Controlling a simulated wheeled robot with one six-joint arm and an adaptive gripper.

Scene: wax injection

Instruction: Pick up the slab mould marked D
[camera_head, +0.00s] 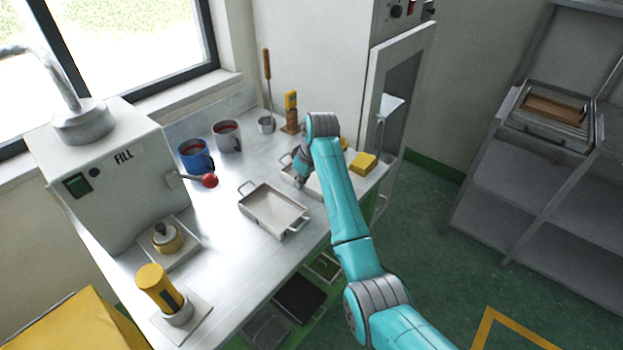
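I see no letter D on anything in view, so I cannot tell which piece is the marked slab mould. A shallow grey metal tray with two end handles (273,210) lies on the bench and looks empty. A second similar tray (286,159) lies behind it, mostly hidden by my arm. My gripper (300,180) is low at the end of the teal arm, over or beside this second tray. It is small and dark here, and its fingers do not show clearly. I cannot tell whether it touches or holds anything.
A white machine marked FILL (100,165) with a red-knobbed lever stands left. A yellow block (363,163) lies right of my arm. A grey shelf (510,185) stands right.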

